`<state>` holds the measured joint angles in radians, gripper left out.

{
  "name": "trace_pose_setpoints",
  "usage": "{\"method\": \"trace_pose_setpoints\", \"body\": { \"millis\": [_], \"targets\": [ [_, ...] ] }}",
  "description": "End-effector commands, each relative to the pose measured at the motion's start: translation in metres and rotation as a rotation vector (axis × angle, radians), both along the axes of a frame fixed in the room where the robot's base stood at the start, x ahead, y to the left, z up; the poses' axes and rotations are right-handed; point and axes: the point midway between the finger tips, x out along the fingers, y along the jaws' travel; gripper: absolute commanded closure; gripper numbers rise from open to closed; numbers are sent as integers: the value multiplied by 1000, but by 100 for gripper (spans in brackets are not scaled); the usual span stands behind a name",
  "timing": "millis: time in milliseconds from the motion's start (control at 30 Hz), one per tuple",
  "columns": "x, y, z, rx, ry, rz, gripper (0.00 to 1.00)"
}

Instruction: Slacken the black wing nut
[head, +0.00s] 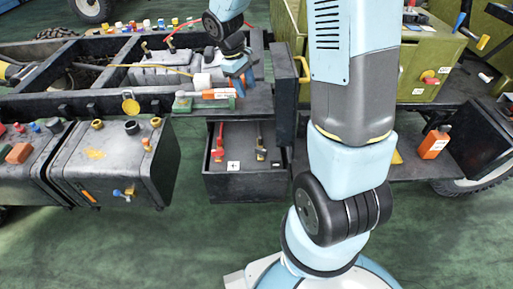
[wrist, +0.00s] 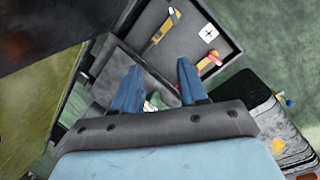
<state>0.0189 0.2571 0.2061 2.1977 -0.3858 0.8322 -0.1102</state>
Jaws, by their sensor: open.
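I cannot make out the black wing nut with certainty in either view. My gripper (head: 241,84) is at the truck frame in the head view, beside an orange-and-white block (head: 219,94) on a green base, above the open drawer. In the wrist view my gripper (wrist: 160,72) has its two blue fingers spread apart. A small white and green item (wrist: 153,101) shows between the fingers near their roots, partly hidden by the gripper body. I cannot tell whether anything touches the fingers.
An open drawer (head: 244,188) below holds two tools, one red-handled (head: 219,143); its interior also shows in the wrist view (wrist: 188,42). A dark tank (head: 110,170) stands left. An orange bottle (head: 434,143) stands on the right shelf. Green floor lies open in front.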

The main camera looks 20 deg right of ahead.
Motion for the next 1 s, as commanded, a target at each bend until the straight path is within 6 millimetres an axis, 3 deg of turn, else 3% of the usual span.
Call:
{"method": "trace_pose_setpoints", "body": {
  "millis": [33, 200, 400, 767, 1000],
  "targets": [
    [3, 1, -19, -3, 38, 21, 57],
    [7, 1, -72, -11, 141, 99, 57],
    [5, 1, -120, -7, 233, 171, 57],
    [0, -1, -152, -3, 275, 206, 57],
    [-10, -12, -187, -4, 278, 204, 57]
  ]
}}
